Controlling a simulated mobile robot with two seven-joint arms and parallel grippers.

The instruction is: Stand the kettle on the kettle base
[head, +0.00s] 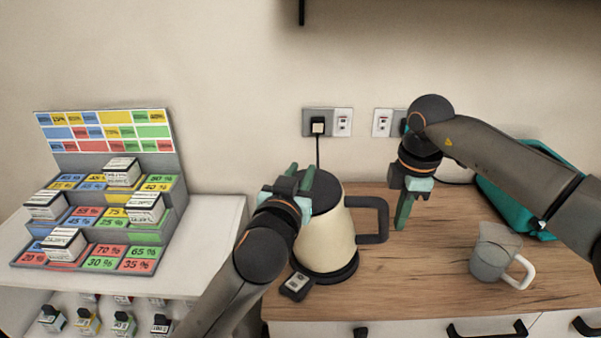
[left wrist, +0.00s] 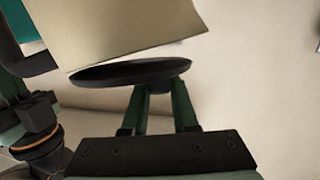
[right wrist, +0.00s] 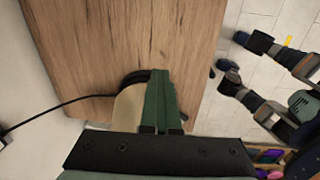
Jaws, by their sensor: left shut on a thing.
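The cream kettle (head: 330,240), with a black lid (head: 325,190) and black handle (head: 375,219), stands upright. It is over the black round kettle base (head: 345,275); I cannot tell whether it is fully seated. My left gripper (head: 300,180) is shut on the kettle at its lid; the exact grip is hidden. In the upside-down left wrist view, the lid (left wrist: 110,72) shows at the fingertips, with a narrow gap to the cream body (left wrist: 120,30). My right gripper (head: 402,215) is shut and empty, right of the handle. Its fingers partly cover the kettle in the right wrist view (right wrist: 128,108).
A grey mug (head: 490,255) stands on the right of the wooden counter (head: 425,270). A teal object (head: 520,205) lies behind it. A black cord (head: 318,155) hangs behind the kettle. A stepped display (head: 95,215) with several boxes is at left.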

